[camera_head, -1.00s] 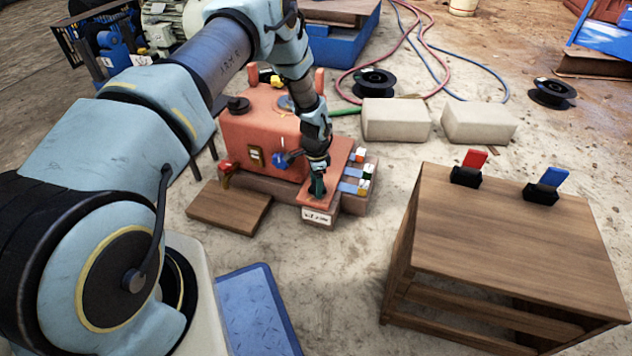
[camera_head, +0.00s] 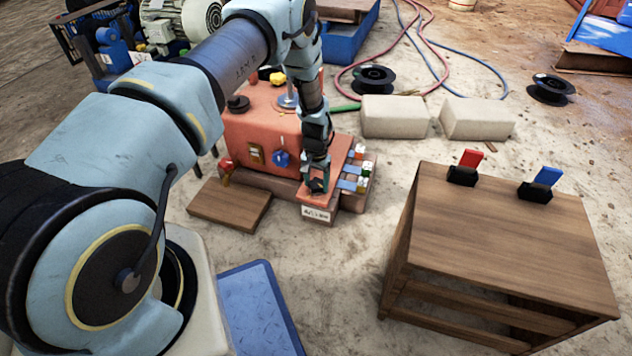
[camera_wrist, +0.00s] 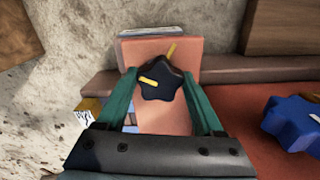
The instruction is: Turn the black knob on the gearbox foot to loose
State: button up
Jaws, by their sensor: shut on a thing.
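The red gearbox (camera_head: 255,136) stands on the ground left of centre in the head view. Its foot (camera_head: 313,200) juts toward the front right with a white label (camera_head: 316,214) on its front face. The black knob (camera_wrist: 161,80) sits on the foot in the wrist view, star-shaped, with one yellow mark on it and another yellow mark on the foot beside it. The two yellow marks point in different directions. My gripper (camera_wrist: 160,98) has its green fingers on either side of the knob, shut on it. In the head view my gripper (camera_head: 317,185) mostly hides the knob.
A blue knob (camera_head: 281,159) and a red valve handle (camera_head: 227,167) are on the gearbox front. Coloured blocks (camera_head: 362,170) sit right of the foot. A wooden table (camera_head: 510,230) with red and blue switches stands at the right. Bare ground lies between.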

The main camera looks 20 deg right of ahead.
aim_at(316, 184)
jog(key=shift+n, duration=0.5)
jog(key=o, duration=1.4)
notch_tip(316, 184, up, 11)
jog(key=p, duration=0.3)
jog(key=shift+f, duration=0.1)
